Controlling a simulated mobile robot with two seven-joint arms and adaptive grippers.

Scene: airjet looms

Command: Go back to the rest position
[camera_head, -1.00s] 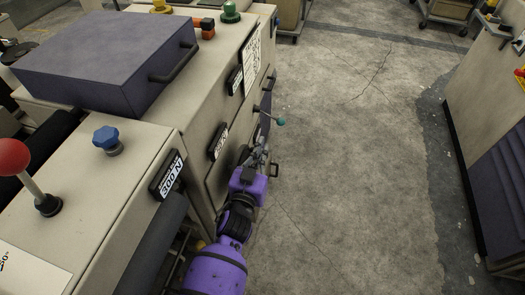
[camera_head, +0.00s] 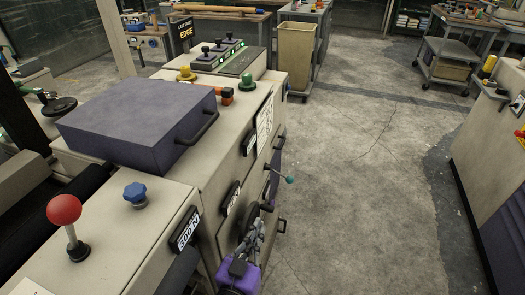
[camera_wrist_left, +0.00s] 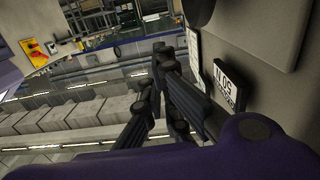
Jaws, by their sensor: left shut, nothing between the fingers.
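My left gripper (camera_head: 255,232) shows at the bottom middle of the head view, with its purple wrist below it. It is beside the front face of the beige loom cabinet (camera_head: 205,190), below a lever with a teal knob (camera_head: 290,180). In the left wrist view its dark fingers (camera_wrist_left: 160,105) are closed together with nothing between them. A label plate (camera_wrist_left: 230,85) on the cabinet face is close to the fingers there. I cannot tell whether the gripper touches the cabinet. My right gripper is not in view.
On the cabinet are a purple box lid (camera_head: 140,120) with a handle, a red ball lever (camera_head: 64,210) and a blue knob (camera_head: 136,194). Grey floor (camera_head: 360,200) is open to the right. Another machine (camera_head: 490,150) stands at the right edge. A cart (camera_head: 445,65) is at the back.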

